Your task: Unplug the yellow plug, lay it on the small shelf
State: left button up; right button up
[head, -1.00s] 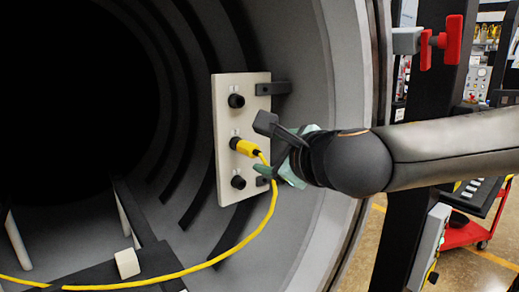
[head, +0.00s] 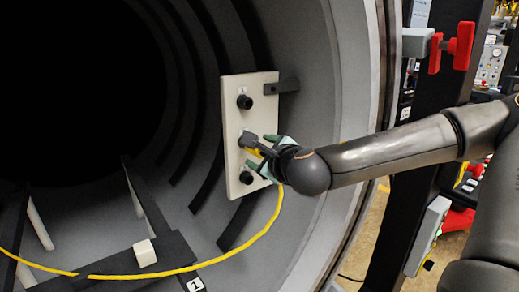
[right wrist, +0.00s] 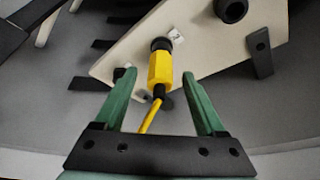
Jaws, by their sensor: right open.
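The yellow plug (head: 257,152) is seated in the middle black socket of an upright pale panel (head: 236,152) inside the furnace. The right wrist view shows the yellow plug (right wrist: 160,68) in its socket, with its yellow cable trailing back between the fingers. My right gripper (head: 262,155) is at the panel and partly hides the plug in the head view. Its green fingers (right wrist: 157,78) are open, one on each side of the plug, with visible gaps. A dark flat ledge (head: 105,268) lies at lower left; I cannot tell if it is the small shelf. My left gripper is not in view.
Black knob-like sockets sit above (head: 244,102) and below (head: 246,178) the plug. The yellow cable (head: 240,249) hangs down and runs left across the ledge. A white block (head: 145,253) sits there. The furnace's round rim (head: 352,120) is close to my right arm.

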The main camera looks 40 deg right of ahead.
jog(key=shift+w+d+f, duration=0.2)
jog(key=shift+w, duration=0.3)
grip_shut()
dwell(0.4)
jog(key=shift+s, duration=0.25)
jog(key=shift+s+r+p, duration=0.1)
jog(key=shift+s+p, duration=0.35)
jog(key=shift+s, duration=0.15)
jog(key=shift+s, duration=0.1)
jog(key=shift+s+a, duration=0.1)
jog(key=shift+s, duration=0.05)
jog(key=shift+s+a+p, duration=0.15)
jog(key=shift+s+p, duration=0.55)
jog(key=shift+s, duration=0.5)
